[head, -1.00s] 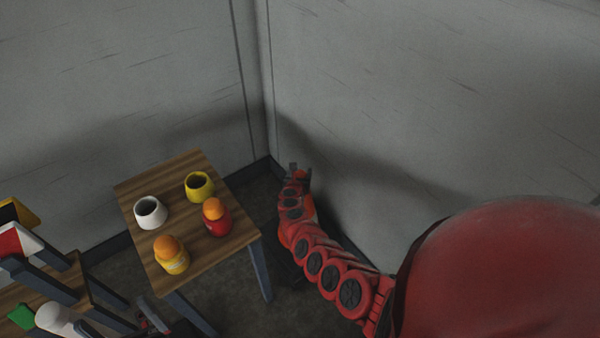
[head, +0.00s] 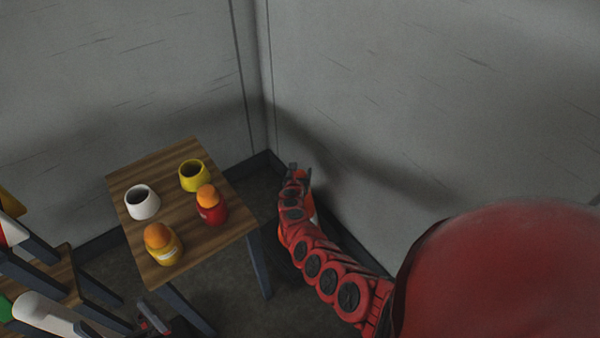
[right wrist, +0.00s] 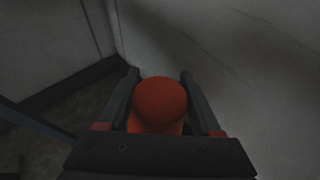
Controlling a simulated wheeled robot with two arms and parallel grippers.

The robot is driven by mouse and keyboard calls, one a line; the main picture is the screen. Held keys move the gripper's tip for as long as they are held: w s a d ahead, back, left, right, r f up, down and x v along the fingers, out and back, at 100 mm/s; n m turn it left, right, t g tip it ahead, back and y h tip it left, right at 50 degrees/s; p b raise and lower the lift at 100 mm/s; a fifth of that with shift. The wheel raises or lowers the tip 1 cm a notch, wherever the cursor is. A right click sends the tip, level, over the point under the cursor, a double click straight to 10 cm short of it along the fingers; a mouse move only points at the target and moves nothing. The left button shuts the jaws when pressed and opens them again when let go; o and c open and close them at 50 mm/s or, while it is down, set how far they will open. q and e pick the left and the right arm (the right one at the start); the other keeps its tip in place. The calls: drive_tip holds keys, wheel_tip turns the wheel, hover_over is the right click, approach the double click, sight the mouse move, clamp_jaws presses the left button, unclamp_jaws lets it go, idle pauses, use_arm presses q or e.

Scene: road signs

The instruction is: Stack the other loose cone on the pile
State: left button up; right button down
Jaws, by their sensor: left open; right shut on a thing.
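My right gripper (head: 300,172) is at the end of the red arm, in front of the wall corner and right of the small table. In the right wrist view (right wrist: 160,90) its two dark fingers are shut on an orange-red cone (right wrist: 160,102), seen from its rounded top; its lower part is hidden. My left gripper (head: 152,318) is open and empty at the bottom edge, low in front of the table. I see no pile of cones in these views.
A rack with signs (head: 40,315) stands at the left edge. Grey walls close in behind and right.

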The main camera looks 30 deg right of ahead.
drive_tip(key=shift+a+f, duration=0.15)
idle(0.5)
unclamp_jaws()
drive_tip(key=shift+s, duration=0.1)
drive_tip(key=shift+s+a+r+p, duration=0.3)
drive_tip(key=shift+s+a+p, duration=0.05)
drive_tip(key=shift+s, duration=0.05)
drive_tip(key=p+v, duration=0.3)
drive_tip(key=v, duration=1.3)
